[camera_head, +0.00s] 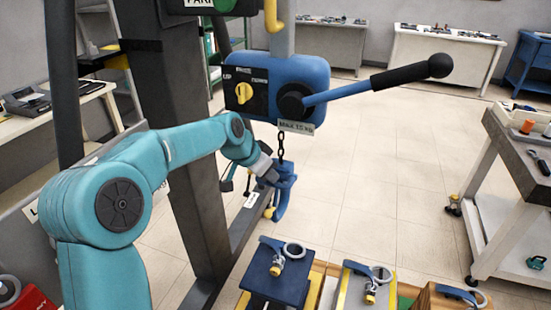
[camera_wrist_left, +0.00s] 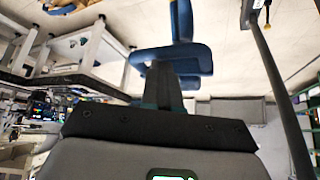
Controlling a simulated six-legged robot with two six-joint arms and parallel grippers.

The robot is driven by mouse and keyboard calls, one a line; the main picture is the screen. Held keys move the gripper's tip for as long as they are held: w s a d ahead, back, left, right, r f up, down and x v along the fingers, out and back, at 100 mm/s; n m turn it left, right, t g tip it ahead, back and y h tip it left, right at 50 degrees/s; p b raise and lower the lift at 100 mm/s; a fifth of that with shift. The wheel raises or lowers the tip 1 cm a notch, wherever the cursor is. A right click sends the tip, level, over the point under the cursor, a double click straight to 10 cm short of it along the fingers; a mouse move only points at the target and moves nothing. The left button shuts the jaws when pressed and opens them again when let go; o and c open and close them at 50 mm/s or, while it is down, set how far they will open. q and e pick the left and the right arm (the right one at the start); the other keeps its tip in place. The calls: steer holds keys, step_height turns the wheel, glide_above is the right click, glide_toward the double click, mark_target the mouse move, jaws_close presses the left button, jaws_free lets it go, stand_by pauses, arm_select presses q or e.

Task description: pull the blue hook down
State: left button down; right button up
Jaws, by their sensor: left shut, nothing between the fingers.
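The blue hook (camera_head: 283,197) hangs upright on a short dark chain under the blue hoist box (camera_head: 288,88). A black-gripped lever (camera_head: 375,83) sticks out to the right from the box. My left gripper (camera_head: 270,177) reaches in from the left and is right beside the hook's upper part, which partly hides its tips. In the left wrist view the blue hook (camera_wrist_left: 180,55) is directly beyond the dark fingers (camera_wrist_left: 166,85). The gripper is shut, with nothing between its fingers; I cannot tell if it touches the hook. My right gripper is not in view.
A dark column (camera_head: 180,130) stands behind my left arm. Below the hook are several blocks with metal rings, including a blue one (camera_head: 268,278). A grey cart (camera_head: 510,180) stands at the right. The tiled floor (camera_head: 380,190) between is clear.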

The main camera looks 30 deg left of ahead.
arm_select(q)
steer(key=s+r, duration=0.2)
steer(key=s, duration=0.1)
steer(key=s+d+r, duration=0.1)
steer(key=s, duration=0.1)
steer(key=shift+d+b, duration=0.1)
steer(key=shift+b, duration=0.3)
steer(key=shift+w, duration=0.15)
stand_by(0.4)
